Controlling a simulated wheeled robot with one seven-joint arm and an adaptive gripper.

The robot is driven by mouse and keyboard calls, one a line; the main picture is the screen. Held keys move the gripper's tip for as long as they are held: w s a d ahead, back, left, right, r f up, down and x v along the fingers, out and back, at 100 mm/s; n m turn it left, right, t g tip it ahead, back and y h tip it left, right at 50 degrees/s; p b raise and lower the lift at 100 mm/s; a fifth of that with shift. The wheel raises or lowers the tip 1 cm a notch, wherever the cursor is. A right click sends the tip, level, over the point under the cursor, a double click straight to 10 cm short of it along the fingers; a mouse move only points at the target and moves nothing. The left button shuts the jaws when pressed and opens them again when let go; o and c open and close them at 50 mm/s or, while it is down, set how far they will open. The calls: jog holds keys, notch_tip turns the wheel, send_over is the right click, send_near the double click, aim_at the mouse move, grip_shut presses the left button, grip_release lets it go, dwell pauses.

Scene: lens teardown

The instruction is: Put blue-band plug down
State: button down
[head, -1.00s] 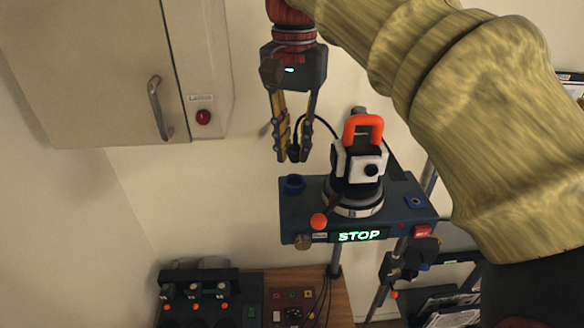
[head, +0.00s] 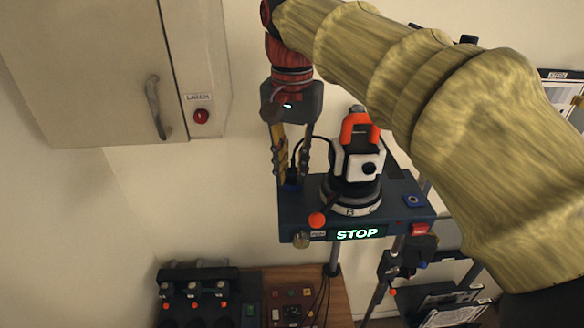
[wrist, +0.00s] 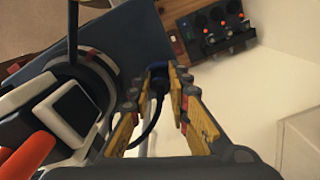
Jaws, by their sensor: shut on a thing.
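My gripper (head: 291,172) is shut on the dark blue-band plug (head: 292,178), with its fingers pointing down. A black cable loops from the plug toward the white-and-black instrument (head: 361,165) with the orange handle. The plug is at the left end of the dark blue platform (head: 300,218), where the blue ring holder is; the fingers mostly hide that holder in the head view. In the wrist view the plug (wrist: 157,84) sits between the fingertips, with a blue rim (wrist: 158,67) just beyond it. I cannot tell whether the plug is fully seated.
The instrument stands close to the right of my gripper. An orange knob (head: 317,219) and a lit STOP display (head: 357,233) are at the platform's front. A wall cabinet (head: 90,75) with a red button (head: 201,116) is at left. A wooden bench (head: 335,295) lies below.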

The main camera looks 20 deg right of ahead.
aim_at(292, 171)
jog(key=shift+s+f, duration=0.1)
jog(key=shift+f, duration=0.6)
jog(key=c, duration=1.9)
grip_release()
jog(key=shift+f, duration=0.1)
jog(key=shift+o, duration=1.1)
jog(key=shift+f, duration=0.1)
jog(key=shift+r, duration=0.35)
notch_tip(292, 171, up, 13)
jog(key=shift+r, duration=0.2)
